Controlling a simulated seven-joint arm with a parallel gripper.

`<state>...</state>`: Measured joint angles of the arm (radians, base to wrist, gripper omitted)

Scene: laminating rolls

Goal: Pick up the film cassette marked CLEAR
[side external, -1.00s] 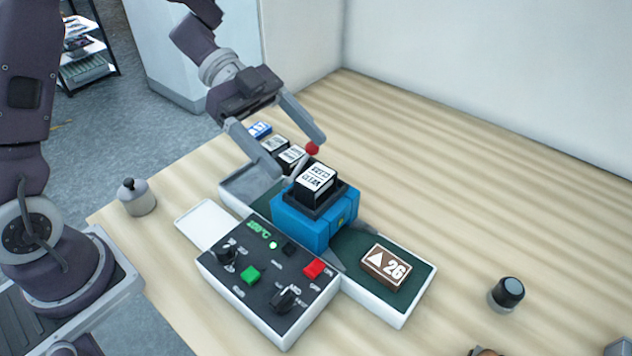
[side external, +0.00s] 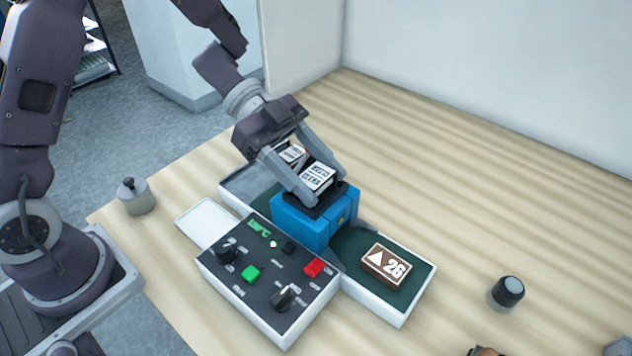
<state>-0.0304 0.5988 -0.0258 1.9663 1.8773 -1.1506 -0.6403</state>
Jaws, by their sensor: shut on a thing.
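A black film cassette with a white label (side external: 318,176) sits in the dark top slot of the blue laminator unit (side external: 305,225). Its print is too small to read surely. My gripper (side external: 326,186) reaches down from the upper left and is shut on this cassette, one finger on each side. The cassette still appears seated in the slot. Another white-labelled cassette (side external: 292,153) shows behind it, partly hidden by my gripper.
A control box (side external: 265,275) with knobs and buttons stands in front. A brown block marked 26 (side external: 387,265) lies on the green tray (side external: 415,285) to the right. A grey weight (side external: 136,196) stands left, a black-topped jar (side external: 507,293) right. The back right table is clear.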

